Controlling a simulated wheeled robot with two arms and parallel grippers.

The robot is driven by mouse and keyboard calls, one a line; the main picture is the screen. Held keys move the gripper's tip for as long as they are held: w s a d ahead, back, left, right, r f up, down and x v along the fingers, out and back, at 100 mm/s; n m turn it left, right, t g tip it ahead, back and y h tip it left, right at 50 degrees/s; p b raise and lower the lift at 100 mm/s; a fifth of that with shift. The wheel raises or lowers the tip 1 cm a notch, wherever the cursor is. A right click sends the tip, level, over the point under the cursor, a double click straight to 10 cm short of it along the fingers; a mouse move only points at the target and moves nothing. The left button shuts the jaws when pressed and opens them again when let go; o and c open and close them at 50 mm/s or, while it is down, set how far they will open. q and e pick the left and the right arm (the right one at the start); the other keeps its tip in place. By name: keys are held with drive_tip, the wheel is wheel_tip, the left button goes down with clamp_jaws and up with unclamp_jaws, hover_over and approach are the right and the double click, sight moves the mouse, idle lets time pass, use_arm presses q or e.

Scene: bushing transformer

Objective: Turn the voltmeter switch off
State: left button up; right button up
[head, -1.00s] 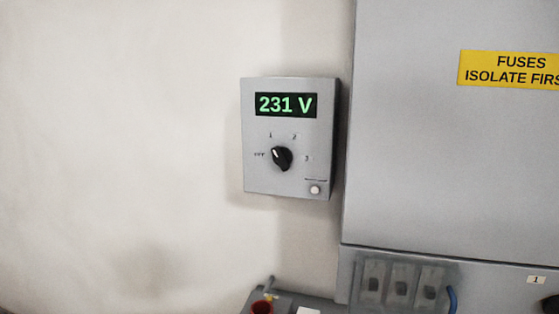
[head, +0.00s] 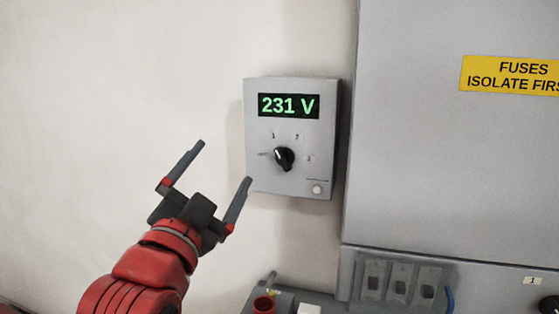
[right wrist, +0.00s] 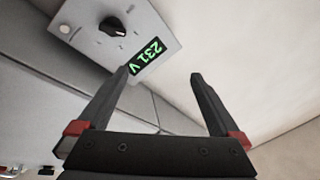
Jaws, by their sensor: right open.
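The grey voltmeter box (head: 258,178) is on the wall, its display (head: 289,105) reading 231 V in green. Its black rotary switch (head: 284,158) sits below the display, with the pale pointer mark toward the upper left, seemingly at 1. The OFF label lies left of the knob. My right gripper (head: 225,161) is open and empty, left of the box and apart from the knob. In the right wrist view, the switch (right wrist: 114,27) is beyond the fingers, above and left of the gap between the fingertips (right wrist: 160,74). My left gripper is not in view.
A large grey cabinet (head: 440,170) with a yellow fuse label (head: 512,75) stands close right of the voltmeter. Fuse holders (head: 400,280) and a red cup-like part (head: 263,304) are below. A pale round button (head: 317,188) is at the box's lower right. The left wall is bare.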

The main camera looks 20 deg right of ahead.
drive_tip(key=s+d+f+m+g+y, duration=0.1)
drive_tip(key=s+d+f+m+g, duration=0.2)
drive_tip(key=d+f+m, duration=0.1)
drive_tip(key=p, duration=0.5)
approach(282, 161)
drive_tip(key=x, duration=0.8)
drive_tip(key=shift+w+d, duration=0.1)
drive_tip(key=shift+w, duration=0.2)
drive_tip(key=shift+c, duration=0.2)
